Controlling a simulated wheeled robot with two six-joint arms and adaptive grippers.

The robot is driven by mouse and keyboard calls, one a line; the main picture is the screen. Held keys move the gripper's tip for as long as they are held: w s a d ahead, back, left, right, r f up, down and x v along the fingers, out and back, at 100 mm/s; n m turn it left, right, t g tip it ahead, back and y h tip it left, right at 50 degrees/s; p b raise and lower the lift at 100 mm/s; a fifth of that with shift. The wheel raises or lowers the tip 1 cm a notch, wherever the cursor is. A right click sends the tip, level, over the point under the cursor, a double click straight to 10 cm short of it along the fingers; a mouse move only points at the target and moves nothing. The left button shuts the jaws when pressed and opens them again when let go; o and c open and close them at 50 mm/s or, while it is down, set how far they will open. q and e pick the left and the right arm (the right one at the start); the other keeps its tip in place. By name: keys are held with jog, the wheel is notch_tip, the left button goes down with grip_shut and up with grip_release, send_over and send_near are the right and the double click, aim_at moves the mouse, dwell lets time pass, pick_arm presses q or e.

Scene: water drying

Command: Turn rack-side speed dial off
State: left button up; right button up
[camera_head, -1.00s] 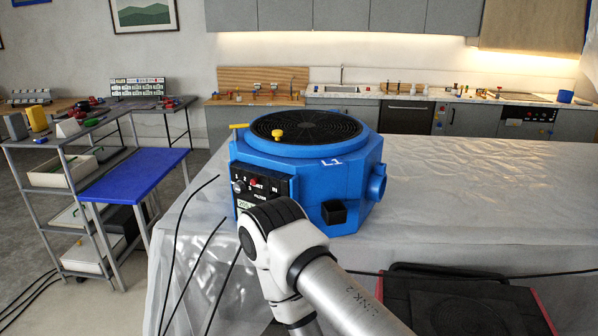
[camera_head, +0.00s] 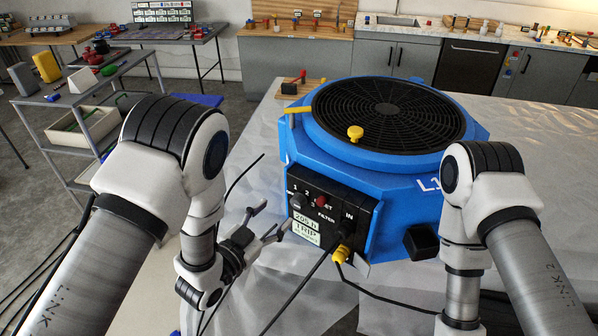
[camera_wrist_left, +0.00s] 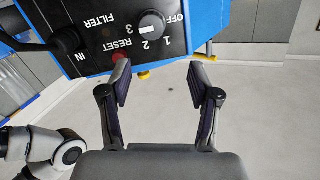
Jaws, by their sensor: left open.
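The speed dial (camera_head: 298,201) is a small round knob on the black control panel (camera_head: 325,207) of the blue drying machine (camera_head: 400,192). In the left wrist view the dial (camera_wrist_left: 151,21) shows upside down among the marks OFF, 1, 2 and 3. A white bar crosses its face; I cannot tell exactly which mark it is set to. My left gripper (camera_head: 274,217) is open and empty, in front of the panel's left side. In the wrist view its fingers (camera_wrist_left: 160,78) are spread below the dial, apart from it. My right arm comes in from the right; its gripper is hidden.
A red RESET button (camera_head: 320,201) sits beside the dial. Yellow knobs (camera_head: 355,132) stick out on top. A plastic-covered table (camera_head: 540,150) bears the machine. A shelf cart (camera_head: 75,130) stands at left.

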aim_at(295, 204)
pick_arm(q)
jog(key=shift+m+h, duration=0.3)
jog(key=shift+h, duration=0.1)
jog(key=w+d+f, duration=0.1)
jog(key=w, duration=0.1)
jog(key=w+d+f, duration=0.1)
jog(key=w+d, duration=0.3)
jog(key=shift+w+d+f, duration=0.15)
jog(key=shift+d+f, duration=0.05)
jog(key=shift+f, duration=0.2)
jog(key=shift+s+a, duration=0.2)
jog(key=shift+a+r, duration=0.1)
jog(key=c, duration=1.2)
